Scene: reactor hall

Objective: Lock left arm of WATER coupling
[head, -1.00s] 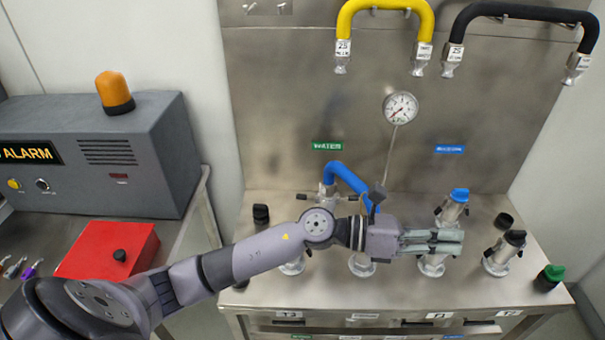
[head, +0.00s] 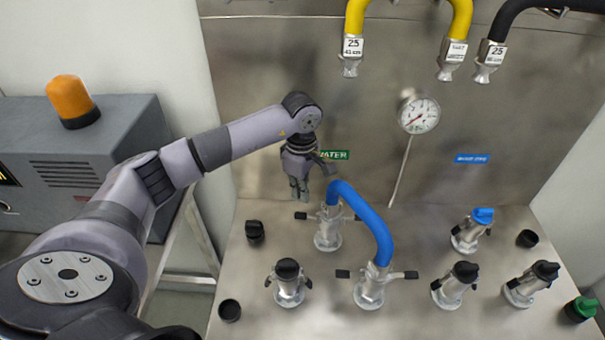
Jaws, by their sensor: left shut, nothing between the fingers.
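The WATER coupling (head: 327,234) stands upright on the steel bench below the green WATER label (head: 335,155). A blue hose (head: 366,215) is plugged into it and arches to a second, nearer coupling (head: 370,290). The WATER coupling's left arm (head: 300,215) is a black-tipped lever sticking out sideways to the left. My left gripper (head: 299,194) points down just above and behind this lever in the picture. Its fingers are shut and empty. I cannot tell whether they touch the lever. The nearer coupling's two levers (head: 343,274) stick straight out. My right gripper is out of view.
A capped coupling (head: 289,286) stands front left, beside loose black caps (head: 255,232). A blue-capped coupling (head: 472,231) and two black-capped ones stand right. Yellow (head: 355,15) and black hoses hang above. A gauge (head: 418,115) is on the back panel. The alarm box (head: 85,165) is left.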

